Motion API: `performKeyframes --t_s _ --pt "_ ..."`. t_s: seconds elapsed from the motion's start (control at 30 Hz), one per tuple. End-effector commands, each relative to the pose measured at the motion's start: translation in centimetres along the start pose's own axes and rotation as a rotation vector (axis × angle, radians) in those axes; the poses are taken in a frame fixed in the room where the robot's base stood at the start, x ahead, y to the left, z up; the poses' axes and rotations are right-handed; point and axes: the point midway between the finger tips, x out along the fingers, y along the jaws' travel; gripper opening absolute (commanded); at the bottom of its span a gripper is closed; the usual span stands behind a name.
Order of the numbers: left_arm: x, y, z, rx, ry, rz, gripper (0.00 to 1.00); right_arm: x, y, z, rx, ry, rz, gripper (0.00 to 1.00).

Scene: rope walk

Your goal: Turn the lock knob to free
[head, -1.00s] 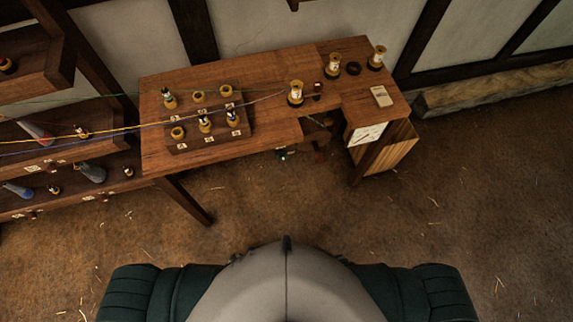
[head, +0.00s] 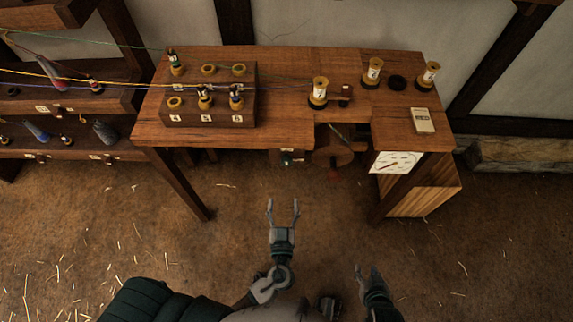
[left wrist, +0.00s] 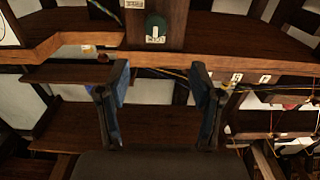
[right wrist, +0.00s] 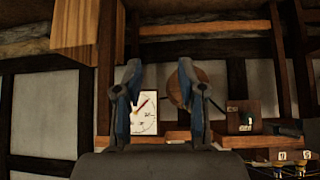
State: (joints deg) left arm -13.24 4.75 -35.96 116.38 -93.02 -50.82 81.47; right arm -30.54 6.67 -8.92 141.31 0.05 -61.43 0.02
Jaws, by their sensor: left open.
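A small dark box (head: 287,157) with a pale label and a green mark hangs below the table's front edge, left of a wooden wheel (head: 332,156). The lock knob appears to be on it, but its setting is too small to read. The box also shows in the right wrist view (right wrist: 262,121). A dark green rounded part (left wrist: 156,26) with a white label shows in the left wrist view. My left gripper (head: 283,204) is open and empty, in front of and apart from the box. My right gripper (head: 366,269) is open and empty, lower and further right.
The wooden table (head: 290,75) carries a block of bobbins (head: 207,115), spools (head: 318,92) and a pale card (head: 422,120). A dial (head: 395,162) is on its right front. A rack (head: 60,95) stands left. The floor before the table is clear.

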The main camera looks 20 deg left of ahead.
Motion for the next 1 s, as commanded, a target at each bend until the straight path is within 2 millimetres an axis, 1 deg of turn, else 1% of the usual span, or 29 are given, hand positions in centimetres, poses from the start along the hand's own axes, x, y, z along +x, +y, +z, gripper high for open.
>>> performKeyframes --t_s 0.03,0.3,0.4,0.5,0.6,0.7,0.8,1.0 --pt "1.2 0.1 -0.3 0.001 0.004 -0.001 0.66 -0.2 0.1 0.3 0.000 -0.018 0.001 0.40" --pt "7.8 0.0 -0.2 0.002 0.003 0.000 0.66 -1.1 0.3 2.4 0.001 -0.136 0.009 0.40" --pt "10.1 -0.2 -0.1 0.000 0.001 0.000 0.66 -1.4 0.2 3.0 0.001 -0.170 0.013 0.40" --pt "12.0 -0.4 0.0 -0.001 0.000 0.000 0.66 -1.7 0.2 3.4 0.001 -0.195 0.015 0.40" --pt "13.3 -0.2 0.0 0.001 0.000 0.001 0.66 -1.8 0.3 3.7 0.002 -0.209 0.015 0.40" --pt "14.1 0.0 0.1 0.003 -0.001 0.001 0.66 -1.9 0.5 3.9 0.003 -0.218 0.014 0.40" --pt "14.5 0.1 0.1 0.003 -0.002 0.001 0.66 -1.8 0.6 4.1 0.003 -0.224 0.015 0.40" --pt "14.6 0.1 0.1 0.003 -0.003 0.001 0.66 -1.8 0.6 4.1 0.003 -0.226 0.015 0.40"
